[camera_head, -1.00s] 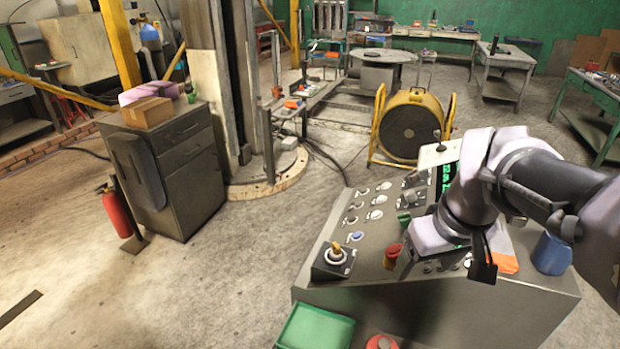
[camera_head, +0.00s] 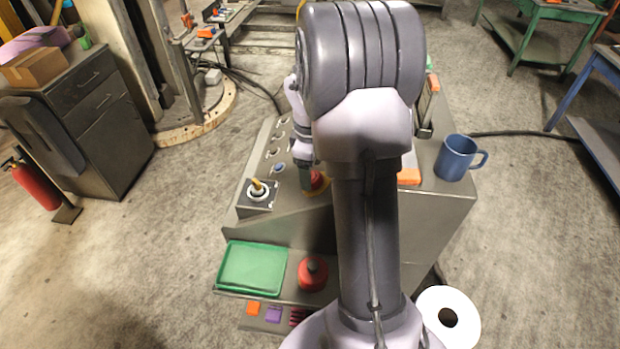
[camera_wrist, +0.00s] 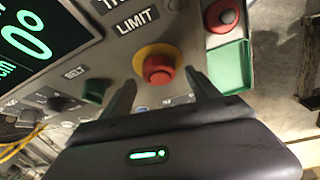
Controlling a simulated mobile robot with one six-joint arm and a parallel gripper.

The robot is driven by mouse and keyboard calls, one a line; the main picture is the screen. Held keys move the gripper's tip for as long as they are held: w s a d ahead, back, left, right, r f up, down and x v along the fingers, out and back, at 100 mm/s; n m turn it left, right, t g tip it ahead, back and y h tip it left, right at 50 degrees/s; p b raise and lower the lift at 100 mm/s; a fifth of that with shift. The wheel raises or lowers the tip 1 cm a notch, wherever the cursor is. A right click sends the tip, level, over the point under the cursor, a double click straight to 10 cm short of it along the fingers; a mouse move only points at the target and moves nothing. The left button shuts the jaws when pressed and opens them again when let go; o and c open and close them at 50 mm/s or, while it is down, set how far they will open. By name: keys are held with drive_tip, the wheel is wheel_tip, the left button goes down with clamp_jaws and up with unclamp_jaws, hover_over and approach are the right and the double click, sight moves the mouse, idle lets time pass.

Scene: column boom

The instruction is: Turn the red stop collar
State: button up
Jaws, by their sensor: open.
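A round red knob (camera_wrist: 158,68) on a yellow ring, which I take for the red stop collar, sits on the console panel below a "LIMIT" label. In the head view the red knob (camera_head: 318,182) is partly hidden by my arm. My gripper (camera_wrist: 160,80) is open in the wrist view, its two dark fingers pointing at the knob, one tip on each side of it. Whether the fingers touch it I cannot tell. Nothing is held.
A joystick (camera_head: 258,190) stands left on the console. A blue mug (camera_head: 457,158) stands at its right. A green tray (camera_head: 252,268) and another red round part (camera_head: 312,273) lie on the lower front shelf. A display (camera_wrist: 35,35) and a green switch (camera_wrist: 96,91) are near the knob.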

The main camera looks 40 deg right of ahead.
wheel_tip(320, 180, down, 2)
drive_tip(key=shift+w+d+f, duration=0.1)
drive_tip(key=shift+f, duration=0.15)
drive_tip(key=c, duration=1.4)
drive_tip(key=shift+o, duration=0.2)
